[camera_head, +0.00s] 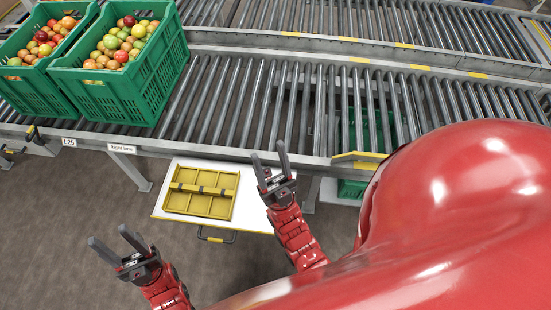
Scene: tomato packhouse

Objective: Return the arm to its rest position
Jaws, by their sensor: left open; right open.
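My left gripper (112,244) is open and empty at the lower left, above the bare floor and apart from everything. My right gripper (270,163) is open and empty, over the right end of the white shelf in front of the conveyor. Its fingers point toward the conveyor's front rail and no contact shows. My red forearms rise from the lower edge behind both grippers. My large red body part fills the lower right and hides what lies behind it.
Two green crates (152,95) of tomatoes stand on the roller conveyor (255,95) at upper left. A yellow divided tray (200,205) lies on the white shelf (163,205). Another green crate (352,188) shows partly below the rollers. The brown floor (60,215) at left is clear.

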